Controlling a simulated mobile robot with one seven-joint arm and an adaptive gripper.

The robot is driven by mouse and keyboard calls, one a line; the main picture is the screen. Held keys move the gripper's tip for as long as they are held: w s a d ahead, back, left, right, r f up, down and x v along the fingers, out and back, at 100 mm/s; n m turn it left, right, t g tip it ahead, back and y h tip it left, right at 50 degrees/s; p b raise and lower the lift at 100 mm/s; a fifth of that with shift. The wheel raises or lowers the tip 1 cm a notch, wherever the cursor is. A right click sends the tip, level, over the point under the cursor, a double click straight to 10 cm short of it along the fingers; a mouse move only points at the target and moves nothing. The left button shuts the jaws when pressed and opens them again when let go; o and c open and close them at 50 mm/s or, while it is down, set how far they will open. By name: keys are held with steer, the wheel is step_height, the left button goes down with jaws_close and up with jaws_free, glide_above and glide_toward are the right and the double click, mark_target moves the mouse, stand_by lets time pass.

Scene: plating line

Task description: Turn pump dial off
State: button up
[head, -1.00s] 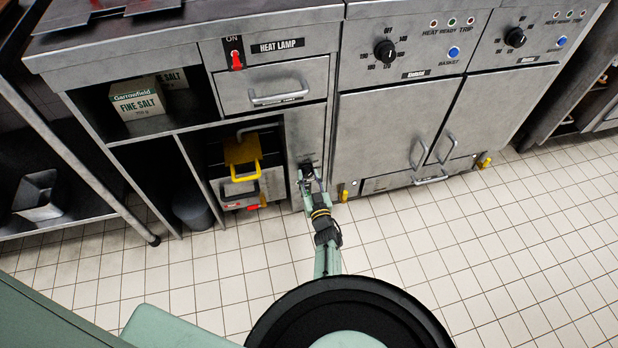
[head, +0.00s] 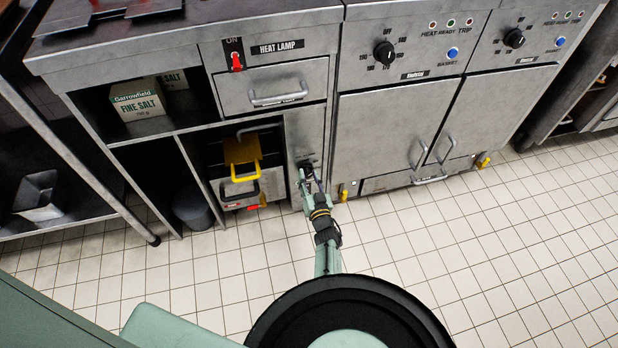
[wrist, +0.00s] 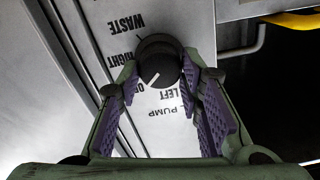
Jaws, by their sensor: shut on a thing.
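The pump dial (wrist: 158,60) is a round black knob with a white pointer line, on a grey panel low on the cabinet front. In the wrist view its labels read upside down: WASTE, RIGHT, OFF, LEFT and PUMP. In the head view my gripper (head: 311,180) is at the panel and mostly hides the dial.
A yellow handle (head: 245,172) hangs in the open bay left of the panel. Fryer doors (head: 392,130) with metal handles stand to the right. A small yellow lever (head: 344,193) is low beside my gripper. The tiled floor (head: 450,260) in front is clear.

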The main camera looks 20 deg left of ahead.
steer(key=o, duration=1.1)
steer(key=shift+o, duration=0.2)
step_height(320, 180, up, 10)
steer(key=shift+r, duration=0.1)
stand_by(0.3)
